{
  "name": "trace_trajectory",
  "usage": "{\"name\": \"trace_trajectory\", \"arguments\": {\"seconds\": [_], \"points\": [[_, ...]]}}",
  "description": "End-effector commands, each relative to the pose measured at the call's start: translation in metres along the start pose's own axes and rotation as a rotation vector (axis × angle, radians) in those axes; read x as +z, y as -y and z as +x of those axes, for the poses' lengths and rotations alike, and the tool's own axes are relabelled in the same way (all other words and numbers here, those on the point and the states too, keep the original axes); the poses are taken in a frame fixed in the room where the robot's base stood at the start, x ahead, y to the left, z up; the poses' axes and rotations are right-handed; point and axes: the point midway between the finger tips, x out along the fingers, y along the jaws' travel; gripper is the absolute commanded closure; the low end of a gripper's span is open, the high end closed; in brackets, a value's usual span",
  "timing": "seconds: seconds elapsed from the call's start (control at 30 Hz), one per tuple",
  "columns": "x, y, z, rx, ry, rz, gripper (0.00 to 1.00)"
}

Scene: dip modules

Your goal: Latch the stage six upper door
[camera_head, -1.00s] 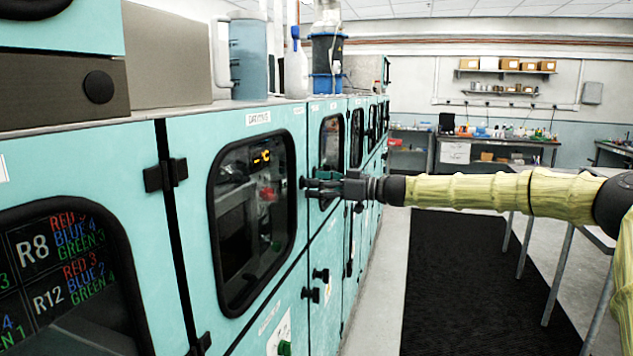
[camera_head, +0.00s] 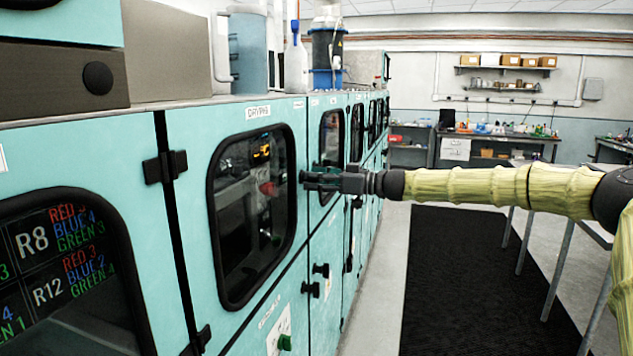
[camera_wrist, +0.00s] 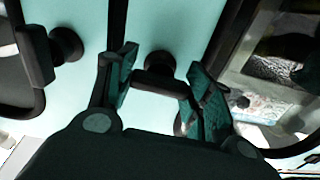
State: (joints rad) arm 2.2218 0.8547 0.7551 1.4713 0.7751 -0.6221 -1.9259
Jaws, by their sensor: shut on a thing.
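The teal upper door (camera_head: 180,215) with a dark rounded window stands flush in the cabinet front in the head view. I cannot read its label clearly enough to confirm the stage. My gripper (camera_head: 308,181) is at the door's right edge, at window height.
A lower door's black knobs (camera_head: 320,271) protrude below my gripper. A black hinge (camera_head: 165,167) is at the door's left side. Bottles and containers (camera_head: 296,65) stand on the cabinet top. The floor with a black mat (camera_head: 470,270) is clear; tables stand at right.

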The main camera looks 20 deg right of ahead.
Motion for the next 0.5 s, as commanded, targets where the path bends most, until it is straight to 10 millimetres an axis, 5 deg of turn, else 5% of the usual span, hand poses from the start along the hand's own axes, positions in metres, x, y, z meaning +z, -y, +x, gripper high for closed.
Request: {"name": "trace_trajectory", "arguments": {"seconds": [0.5], "points": [[0.0023,-0.0015,-0.001,0.003,-0.004,0.361,0.73]]}}
